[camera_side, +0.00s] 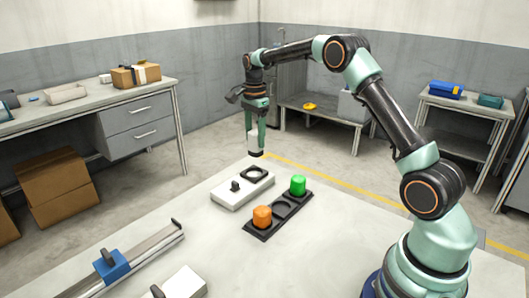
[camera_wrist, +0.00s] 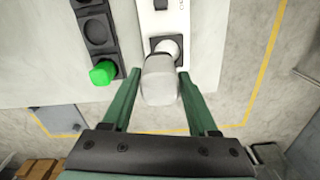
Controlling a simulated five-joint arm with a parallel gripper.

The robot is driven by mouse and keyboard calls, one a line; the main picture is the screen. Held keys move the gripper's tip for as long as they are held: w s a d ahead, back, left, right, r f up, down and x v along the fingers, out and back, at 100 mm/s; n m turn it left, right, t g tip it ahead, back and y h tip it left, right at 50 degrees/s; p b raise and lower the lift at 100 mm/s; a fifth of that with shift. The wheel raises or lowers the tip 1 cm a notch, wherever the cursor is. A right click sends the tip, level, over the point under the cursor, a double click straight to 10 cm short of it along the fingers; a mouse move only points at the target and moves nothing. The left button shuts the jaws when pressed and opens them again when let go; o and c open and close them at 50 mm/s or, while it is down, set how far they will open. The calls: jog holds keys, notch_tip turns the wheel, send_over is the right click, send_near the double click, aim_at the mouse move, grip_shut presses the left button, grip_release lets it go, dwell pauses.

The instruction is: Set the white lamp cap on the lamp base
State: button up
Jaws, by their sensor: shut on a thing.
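My gripper (camera_side: 256,138) is shut on the white lamp cap (camera_side: 253,142), which hangs upright in the air. In the wrist view the cap (camera_wrist: 160,82) sits between the two green fingers of my gripper (camera_wrist: 158,74). The lamp base (camera_side: 232,194) is a white box on the table, with a black ring socket at its far end and a black knob at its near end. The cap is above and a little beyond the socket, apart from it. In the wrist view the cap partly hides the socket of the lamp base (camera_wrist: 181,22).
A black tray (camera_side: 262,229) beside the lamp base holds an orange cap (camera_side: 262,216) and a green cap (camera_side: 298,185), with an empty round recess between them. A metal rail with a blue slider (camera_side: 113,267) and a white box (camera_side: 181,284) are at the front left.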

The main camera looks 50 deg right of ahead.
jog(key=shift+w+d+f, duration=0.15)
jog(key=shift+w+f, duration=0.25)
jog(key=shift+f, duration=0.2)
jog(key=shift+w+d+f, duration=0.15)
jog(key=shift+w+f, duration=0.25)
jog(key=shift+f, duration=2.95)
jog(key=shift+f, duration=0.55)
jog(key=o, duration=1.1)
jog(key=shift+r, duration=5.5)
